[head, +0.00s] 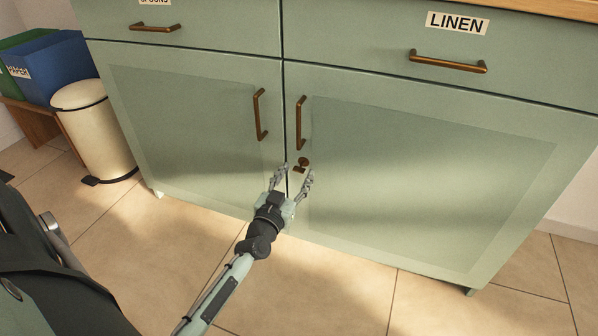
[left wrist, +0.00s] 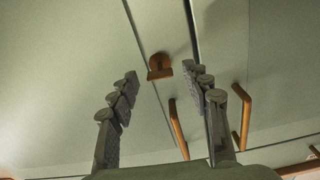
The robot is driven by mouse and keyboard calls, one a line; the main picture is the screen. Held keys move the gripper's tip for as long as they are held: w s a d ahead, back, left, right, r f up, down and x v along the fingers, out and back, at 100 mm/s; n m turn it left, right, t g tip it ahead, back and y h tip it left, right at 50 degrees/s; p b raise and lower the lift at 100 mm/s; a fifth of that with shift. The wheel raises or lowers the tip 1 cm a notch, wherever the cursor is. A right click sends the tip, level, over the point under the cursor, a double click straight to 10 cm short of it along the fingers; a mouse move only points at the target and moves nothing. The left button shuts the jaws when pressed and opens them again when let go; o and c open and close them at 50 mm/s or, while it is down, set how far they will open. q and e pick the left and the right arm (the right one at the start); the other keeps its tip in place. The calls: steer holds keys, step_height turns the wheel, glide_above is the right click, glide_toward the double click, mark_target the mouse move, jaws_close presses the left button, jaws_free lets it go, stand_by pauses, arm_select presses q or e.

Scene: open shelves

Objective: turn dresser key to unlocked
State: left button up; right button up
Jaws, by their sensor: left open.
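The dresser (head: 420,165) is pale green with two lower doors. A small brown key (head: 300,168) sits at the lock on the right door, below its handle and close to the door gap. My left gripper (head: 292,174) is open and empty in front of the doors, just below and left of the key. In the left wrist view the key (left wrist: 160,67) appears beyond the two spread fingertips (left wrist: 160,76), roughly between them. I see no contact with it. The key's exact turn is hard to tell. My right gripper is not in view.
Bronze door handles (head: 300,122) and (head: 260,115) stand out above my gripper. A drawer labelled LINEN (head: 457,23) is at the upper right. A cream bin (head: 100,130) and a blue box (head: 50,68) stand at the left. The tiled floor (head: 330,280) in front is clear.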

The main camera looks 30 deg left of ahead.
arm_select(q)
steer(key=shift+x, duration=1.25)
jaws_close()
steer(key=shift+n, duration=0.5)
jaws_free()
